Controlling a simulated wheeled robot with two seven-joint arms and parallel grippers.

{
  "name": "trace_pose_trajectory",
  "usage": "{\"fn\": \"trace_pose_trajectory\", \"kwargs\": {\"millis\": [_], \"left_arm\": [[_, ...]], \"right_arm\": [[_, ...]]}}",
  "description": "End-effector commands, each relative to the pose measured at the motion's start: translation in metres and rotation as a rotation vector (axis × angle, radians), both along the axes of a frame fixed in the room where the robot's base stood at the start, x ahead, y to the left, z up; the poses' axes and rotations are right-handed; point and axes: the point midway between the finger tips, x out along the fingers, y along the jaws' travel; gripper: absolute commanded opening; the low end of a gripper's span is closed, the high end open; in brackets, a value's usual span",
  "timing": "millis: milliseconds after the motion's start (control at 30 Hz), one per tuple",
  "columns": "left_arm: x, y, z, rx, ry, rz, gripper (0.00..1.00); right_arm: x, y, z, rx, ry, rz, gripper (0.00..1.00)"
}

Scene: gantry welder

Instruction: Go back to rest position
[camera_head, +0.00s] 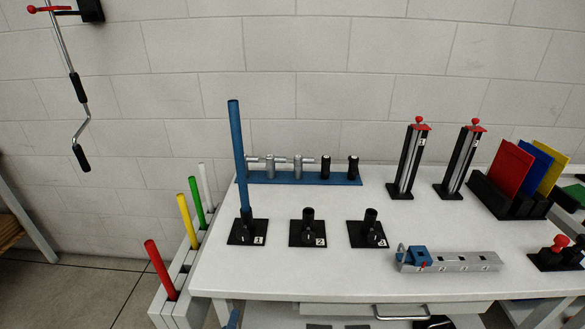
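Neither of my grippers shows in the head view, and no arm of mine can be made out. The white table (330,275) fills the middle and right. A tall blue rod (238,150) stands upright in the black holder (240,232) marked 1. The black holders marked 2 (308,230) and 3 (368,232) hold no rod. Whether anything touches my grippers cannot be seen.
A blue rack (310,178), two black stands (408,165) with red knobs, colored plates (511,168) and a grey metal block (450,261) stand on the table. Red (160,269), yellow, green and white rods stand left of it. A crank (78,88) hangs upper left.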

Motion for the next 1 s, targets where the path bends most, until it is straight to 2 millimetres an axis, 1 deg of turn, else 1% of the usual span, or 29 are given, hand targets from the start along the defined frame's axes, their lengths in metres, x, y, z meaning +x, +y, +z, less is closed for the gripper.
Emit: {"fn": "trace_pose_trajectory", "kwargs": {"millis": [167,267,300,367,400,467,500,567,600,667,700,800,833,900,1000], "left_arm": [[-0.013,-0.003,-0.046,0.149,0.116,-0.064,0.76],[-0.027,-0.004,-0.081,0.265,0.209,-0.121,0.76],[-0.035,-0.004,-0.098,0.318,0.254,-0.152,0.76],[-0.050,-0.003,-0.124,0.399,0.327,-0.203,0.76],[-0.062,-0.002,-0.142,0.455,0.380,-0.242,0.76],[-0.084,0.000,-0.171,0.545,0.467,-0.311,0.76],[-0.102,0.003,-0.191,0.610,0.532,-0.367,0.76],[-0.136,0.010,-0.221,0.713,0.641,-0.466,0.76],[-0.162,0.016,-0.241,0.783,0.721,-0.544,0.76],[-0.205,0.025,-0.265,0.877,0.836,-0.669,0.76],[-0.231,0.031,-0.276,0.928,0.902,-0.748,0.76],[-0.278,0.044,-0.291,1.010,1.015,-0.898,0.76],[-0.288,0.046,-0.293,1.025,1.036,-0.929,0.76],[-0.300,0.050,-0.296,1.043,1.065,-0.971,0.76],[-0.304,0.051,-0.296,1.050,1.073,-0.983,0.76]], "right_arm": [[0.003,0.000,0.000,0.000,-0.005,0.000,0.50],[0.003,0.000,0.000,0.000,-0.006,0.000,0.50],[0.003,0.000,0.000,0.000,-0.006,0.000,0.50],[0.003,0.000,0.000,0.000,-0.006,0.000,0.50],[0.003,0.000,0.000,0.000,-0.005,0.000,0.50],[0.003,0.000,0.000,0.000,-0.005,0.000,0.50],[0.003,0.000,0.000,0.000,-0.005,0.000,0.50],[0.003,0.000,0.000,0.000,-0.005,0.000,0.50],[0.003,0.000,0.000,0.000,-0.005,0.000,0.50],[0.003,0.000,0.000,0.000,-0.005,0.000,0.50],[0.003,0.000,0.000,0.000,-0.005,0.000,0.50],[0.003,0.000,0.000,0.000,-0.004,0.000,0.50],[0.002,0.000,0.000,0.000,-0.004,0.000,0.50],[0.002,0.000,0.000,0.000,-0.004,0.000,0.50],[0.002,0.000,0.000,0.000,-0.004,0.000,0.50]]}}
